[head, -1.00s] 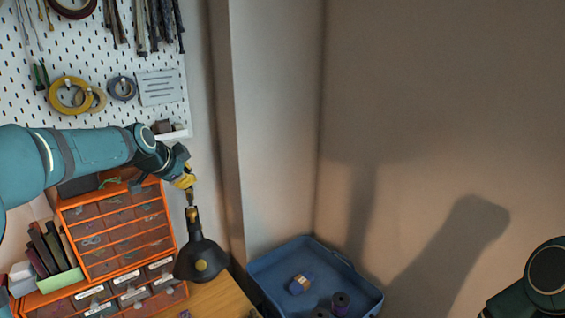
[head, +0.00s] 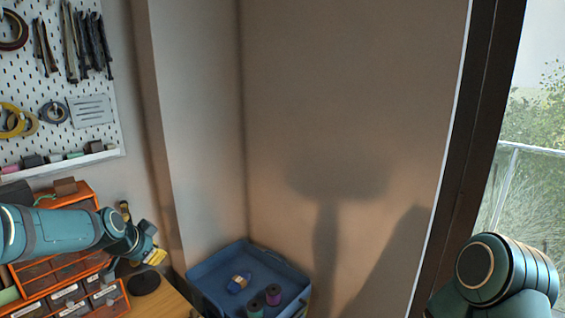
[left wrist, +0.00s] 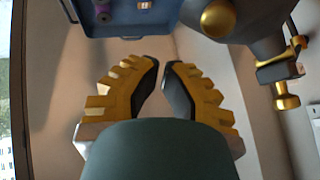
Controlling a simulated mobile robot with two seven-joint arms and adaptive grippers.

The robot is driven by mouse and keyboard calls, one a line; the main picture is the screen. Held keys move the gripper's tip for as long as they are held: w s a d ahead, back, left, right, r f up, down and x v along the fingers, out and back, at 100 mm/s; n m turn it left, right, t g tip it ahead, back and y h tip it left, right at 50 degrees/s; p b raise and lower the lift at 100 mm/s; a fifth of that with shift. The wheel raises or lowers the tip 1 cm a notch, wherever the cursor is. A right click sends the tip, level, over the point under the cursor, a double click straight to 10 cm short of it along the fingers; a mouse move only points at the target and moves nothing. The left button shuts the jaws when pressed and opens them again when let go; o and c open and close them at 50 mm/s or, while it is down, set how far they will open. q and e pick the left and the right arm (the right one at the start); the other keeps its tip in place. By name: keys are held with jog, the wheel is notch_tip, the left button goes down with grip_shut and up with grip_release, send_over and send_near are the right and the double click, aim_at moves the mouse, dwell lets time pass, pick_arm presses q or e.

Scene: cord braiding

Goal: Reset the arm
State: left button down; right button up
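My left arm comes in from the left in the head view. Its gripper (head: 153,257) has yellow finger pads and is in the air in front of the orange drawer cabinet (head: 60,283). In the left wrist view the two fingers (left wrist: 162,68) are a little apart with nothing between them, only pale wall behind. Part of my right arm (head: 495,275) shows at the lower right; its gripper is out of view.
A black lamp (head: 144,284) with gold joints stands close by the left gripper; it also shows in the left wrist view (left wrist: 262,35). A blue tray (head: 210,283) with spools is to the right. A pegboard (head: 75,140) hangs behind. A window is at far right.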

pick_arm(q)
jog(key=d+f+n+g, duration=0.15)
jog(key=d+f, duration=0.35)
jog(key=f, duration=0.8)
jog(key=s+d+f+n+g+b, duration=0.1)
jog(key=s+d+f+n, duration=0.1)
jog(key=s+d+f, duration=0.3)
jog(key=s+d+f+n+g+h+b, duration=0.1)
jog(key=s+d+f+n+g, duration=0.1)
jog(key=s+d+f, duration=0.4)
jog(key=s+d+f+n+g+h+b, duration=0.1)
jog(key=s+d+f+n, duration=0.3)
jog(key=s+f, duration=0.7)
jog(key=s+d, duration=0.1)
jog(key=s, duration=0.3)
jog(key=shift+s+d, duration=0.15)
jog(key=shift+d, duration=0.1)
pick_arm(e)
jog(key=x, duration=0.4)
jog(key=shift+s+d+f, duration=0.1)
jog(key=shift+s+d, duration=0.1)
pick_arm(q)
jog(key=shift+f, duration=0.1)
jog(key=shift+a, duration=0.15)
pick_arm(e)
jog(key=shift+a, duration=0.1)
